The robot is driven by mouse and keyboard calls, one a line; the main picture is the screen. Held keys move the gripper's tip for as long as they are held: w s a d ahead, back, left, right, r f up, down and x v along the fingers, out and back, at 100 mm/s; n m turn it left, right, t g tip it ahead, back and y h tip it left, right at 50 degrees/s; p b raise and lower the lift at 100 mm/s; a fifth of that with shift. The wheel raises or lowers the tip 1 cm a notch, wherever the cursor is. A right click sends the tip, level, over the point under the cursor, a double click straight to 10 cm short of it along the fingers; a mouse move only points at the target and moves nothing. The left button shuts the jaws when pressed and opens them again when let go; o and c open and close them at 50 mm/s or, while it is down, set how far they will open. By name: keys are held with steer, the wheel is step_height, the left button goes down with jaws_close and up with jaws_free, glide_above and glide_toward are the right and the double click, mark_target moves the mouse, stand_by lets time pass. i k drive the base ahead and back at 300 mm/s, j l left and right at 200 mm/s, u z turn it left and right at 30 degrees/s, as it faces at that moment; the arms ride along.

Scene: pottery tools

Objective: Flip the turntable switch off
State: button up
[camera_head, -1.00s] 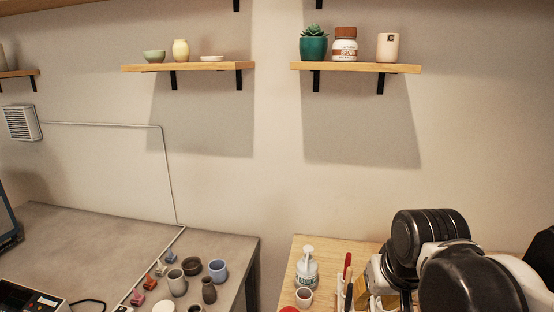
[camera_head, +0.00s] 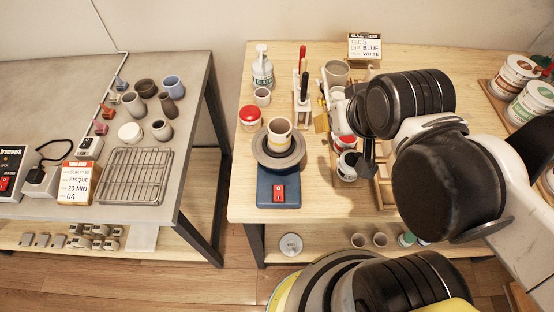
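The turntable (camera_head: 262,186) has a blue base and a round grey plate, and it stands near the front left edge of the wooden table. A cream cup (camera_head: 279,127) with a yellowish band sits on the plate. The red rocker switch (camera_head: 279,193) is on the front part of the base, facing up toward me. Its on or off position is too small to tell. My gripper (camera_head: 366,162) is a dark shape below my arm's wrist, to the right of the turntable and apart from it. Its fingers are mostly hidden, so its opening does not show.
A red-lidded jar (camera_head: 250,118), a small cup (camera_head: 262,97) and a white bottle (camera_head: 262,70) stand behind the turntable. A tool holder (camera_head: 301,108) stands behind it to the right. A grey table (camera_head: 190,85) with pottery and a wire rack (camera_head: 135,176) lies left across a gap.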

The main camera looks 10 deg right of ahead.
mark_target(278, 189)
steer(key=k+j, duration=0.2)
steer(key=j, duration=0.15)
steer(key=k+j+u, duration=0.1)
steer(key=j, duration=0.3)
steer(key=k+j, duration=0.2)
steer(key=j, duration=0.15)
steer(key=u, duration=0.05)
